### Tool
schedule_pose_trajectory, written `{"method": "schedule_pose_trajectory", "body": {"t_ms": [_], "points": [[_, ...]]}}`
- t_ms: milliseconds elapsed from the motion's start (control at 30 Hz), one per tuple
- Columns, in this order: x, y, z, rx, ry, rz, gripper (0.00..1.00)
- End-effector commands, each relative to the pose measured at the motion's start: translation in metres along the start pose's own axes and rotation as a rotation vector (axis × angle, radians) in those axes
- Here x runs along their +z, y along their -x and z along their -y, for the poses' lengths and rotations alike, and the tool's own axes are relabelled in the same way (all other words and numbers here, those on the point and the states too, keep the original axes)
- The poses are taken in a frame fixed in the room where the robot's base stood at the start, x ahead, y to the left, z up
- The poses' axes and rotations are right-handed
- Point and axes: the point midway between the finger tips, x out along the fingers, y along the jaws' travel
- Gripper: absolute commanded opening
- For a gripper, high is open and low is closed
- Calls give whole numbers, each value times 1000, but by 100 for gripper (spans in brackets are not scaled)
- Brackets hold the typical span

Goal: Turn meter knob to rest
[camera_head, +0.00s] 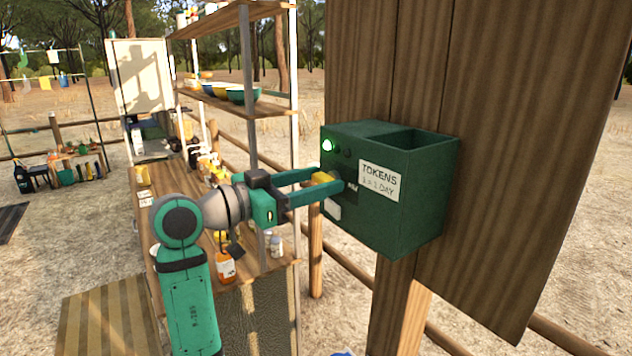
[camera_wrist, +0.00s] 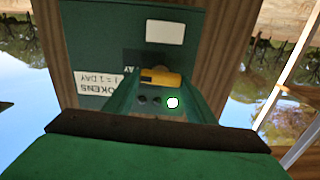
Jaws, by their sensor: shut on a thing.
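The green meter box (camera_head: 420,205) is fixed to a wooden post and carries a white label (camera_head: 379,180) reading "TOKENS 1 = 1 DAY". My gripper (camera_head: 332,181) reaches its front face from the left and is shut on the yellow knob (camera_head: 322,178). In the wrist view, which shows the box upside down, the knob (camera_wrist: 160,77) lies crosswise between the fingers. One indicator light (camera_head: 327,145) glows pale green; the one beside it (camera_head: 347,153) is dark. The fingers partly hide the knob's base and its markings.
A wooden shelf unit (camera_head: 229,107) with bowls stands behind my arm. Below it a counter holds bottles, including an orange one (camera_head: 225,266). A large wooden board (camera_head: 520,150) stands behind the box. Open ground lies at the lower right.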

Motion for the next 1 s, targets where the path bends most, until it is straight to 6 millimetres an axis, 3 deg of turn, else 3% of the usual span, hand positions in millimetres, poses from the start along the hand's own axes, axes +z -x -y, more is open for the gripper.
{"method": "schedule_pose_trajectory", "body": {"t_ms": [367, 1000], "points": [[1, 0, 1, -1, 183, 1, 28], [2, 0, 4, 0, 784, 0, 28]]}}
